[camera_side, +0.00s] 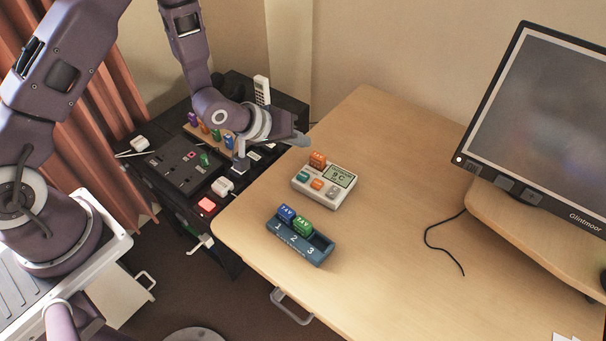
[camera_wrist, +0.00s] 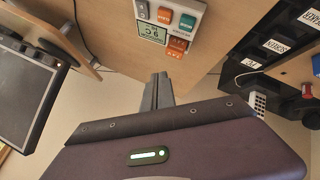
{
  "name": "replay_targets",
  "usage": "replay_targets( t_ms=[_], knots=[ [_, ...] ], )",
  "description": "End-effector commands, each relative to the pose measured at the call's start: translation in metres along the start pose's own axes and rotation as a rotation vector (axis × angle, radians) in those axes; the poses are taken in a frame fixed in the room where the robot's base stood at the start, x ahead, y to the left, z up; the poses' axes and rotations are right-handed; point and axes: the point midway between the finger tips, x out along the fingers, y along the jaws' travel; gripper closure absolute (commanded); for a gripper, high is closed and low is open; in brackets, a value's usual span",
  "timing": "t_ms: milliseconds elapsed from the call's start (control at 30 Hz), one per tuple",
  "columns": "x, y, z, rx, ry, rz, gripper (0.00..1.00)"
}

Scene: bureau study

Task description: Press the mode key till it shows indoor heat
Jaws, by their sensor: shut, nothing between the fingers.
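A pale device (camera_side: 323,186) lies on the wooden desk, with a greenish display (camera_side: 340,176) that seems to read "9 C" below a small word I cannot make out surely. It has teal (camera_side: 303,176), orange (camera_side: 317,184) and grey (camera_side: 332,192) keys; key labels are illegible. An orange battery-like block (camera_side: 317,160) is at its back left edge. The device also shows in the wrist view (camera_wrist: 197,8), upside down, with its display (camera_wrist: 152,32). My gripper (camera_side: 301,140) is shut and empty, behind and left of the device, apart from it; its fingertips show in the wrist view (camera_wrist: 158,78).
A blue numbered tray (camera_side: 310,252) holds blue and green blocks in slots 1 and 2; slot 3 looks empty. A monitor (camera_side: 540,130) stands right. A dark cabinet (camera_side: 180,165) with sockets, a red-lit switch (camera_side: 207,205) and a white handset (camera_side: 262,90) is left. The desk's middle is clear.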

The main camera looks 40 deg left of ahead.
Motion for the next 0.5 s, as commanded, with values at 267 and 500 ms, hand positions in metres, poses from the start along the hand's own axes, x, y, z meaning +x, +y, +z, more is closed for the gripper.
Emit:
replay_targets(
  t_ms=[267,500],
  knots=[
    [0.004,-0.004,0.003,0.001,-0.001,-0.002,1.00],
    [0.028,-0.021,0.021,0.001,-0.003,-0.004,1.00]
  ],
)
